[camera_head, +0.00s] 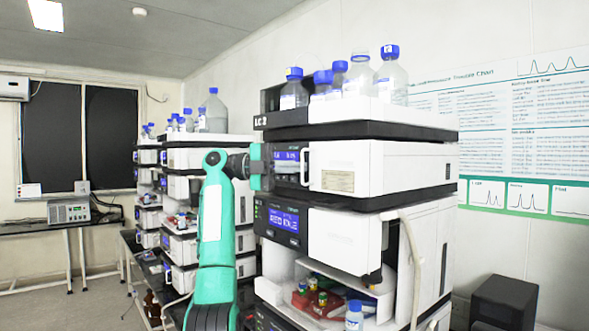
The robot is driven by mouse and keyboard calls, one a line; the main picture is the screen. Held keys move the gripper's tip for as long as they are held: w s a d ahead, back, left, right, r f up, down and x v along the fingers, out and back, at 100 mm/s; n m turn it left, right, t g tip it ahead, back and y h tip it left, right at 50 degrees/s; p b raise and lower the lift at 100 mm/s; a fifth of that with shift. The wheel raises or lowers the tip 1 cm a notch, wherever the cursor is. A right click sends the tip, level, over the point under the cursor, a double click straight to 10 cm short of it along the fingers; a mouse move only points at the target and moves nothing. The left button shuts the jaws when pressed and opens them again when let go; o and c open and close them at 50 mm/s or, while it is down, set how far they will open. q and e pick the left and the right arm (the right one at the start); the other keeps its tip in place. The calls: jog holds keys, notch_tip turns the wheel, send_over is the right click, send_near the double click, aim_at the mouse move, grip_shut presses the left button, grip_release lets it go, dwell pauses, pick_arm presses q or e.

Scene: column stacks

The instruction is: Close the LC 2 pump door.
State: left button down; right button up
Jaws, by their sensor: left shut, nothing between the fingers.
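The LC 2 stack (344,132) stands at centre right, with its name on the dark top tray. Its upper module has a blue display and a white front panel (345,160) with a label, which I take as the pump door. A white upright handle (305,168) is at the panel's left edge. Whether the door is fully shut or slightly ajar cannot be told. My left gripper (264,167) is shut and empty, in front of the display area and left of the handle. It covers part of the module's front. My right gripper is not in view.
Bottles with blue caps (391,80) stand on top of the stack. A lower module (335,238) and an open bay with small vials sit below. A second stack (205,158) stands behind my left arm. A black box (505,303) is at lower right.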

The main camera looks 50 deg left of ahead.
pick_arm(q)
jog(key=shift+w, duration=0.1)
jog(key=shift+a+f, duration=0.1)
jog(key=shift+a, duration=0.2)
jog(key=b+v, duration=0.1)
jog(key=v, duration=1.2)
jog(key=shift+s+b, duration=0.3)
jog(key=shift+b, duration=0.1)
jog(key=shift+a, duration=0.1)
